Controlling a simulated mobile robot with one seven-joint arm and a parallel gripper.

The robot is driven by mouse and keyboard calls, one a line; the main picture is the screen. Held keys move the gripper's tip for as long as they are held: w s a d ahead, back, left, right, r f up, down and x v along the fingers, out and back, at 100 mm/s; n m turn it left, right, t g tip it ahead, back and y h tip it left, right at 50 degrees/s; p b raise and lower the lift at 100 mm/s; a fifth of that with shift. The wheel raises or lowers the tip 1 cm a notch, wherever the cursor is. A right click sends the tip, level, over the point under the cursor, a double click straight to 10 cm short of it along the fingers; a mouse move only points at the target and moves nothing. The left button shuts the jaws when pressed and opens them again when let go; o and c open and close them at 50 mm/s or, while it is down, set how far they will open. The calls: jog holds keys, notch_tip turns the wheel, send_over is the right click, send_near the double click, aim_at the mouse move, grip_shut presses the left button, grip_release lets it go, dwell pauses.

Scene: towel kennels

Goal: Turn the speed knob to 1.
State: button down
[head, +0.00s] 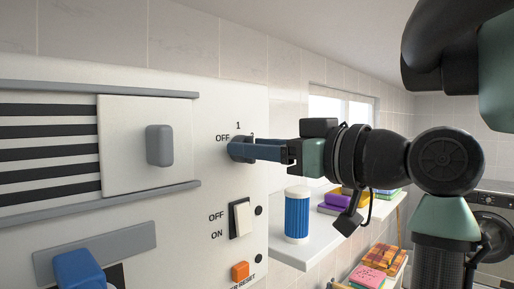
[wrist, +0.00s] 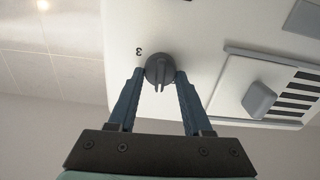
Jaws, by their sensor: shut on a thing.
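The speed knob (wrist: 159,67) is a round dark grey dial with a raised ridge, on the white panel of the machine. In the wrist view my gripper (wrist: 160,79) has one blue fingertip on each side of it, closed on its edges. In the head view my gripper (head: 242,149) reaches in from the right and covers most of the knob (head: 233,150). The labels OFF (head: 222,138) and 1 (head: 238,126) show around it; another label is partly hidden. An upside-down 3 (wrist: 139,51) shows in the wrist view. I cannot tell which mark the knob points to.
Below the knob are a white OFF/ON rocker switch (head: 242,219) and an orange reset button (head: 240,271). A sliding panel with a grey handle (head: 159,146) is to the left. A blue-and-white canister (head: 297,214) stands on a shelf (head: 312,252) to the right.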

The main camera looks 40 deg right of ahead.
jog(key=shift+r+m, duration=0.2)
jog(key=shift+m, duration=0.1)
jog(key=c, duration=0.8)
grip_release()
jog(key=o, duration=0.5)
jog(key=shift+f, duration=0.15)
jog(key=shift+c, duration=0.2)
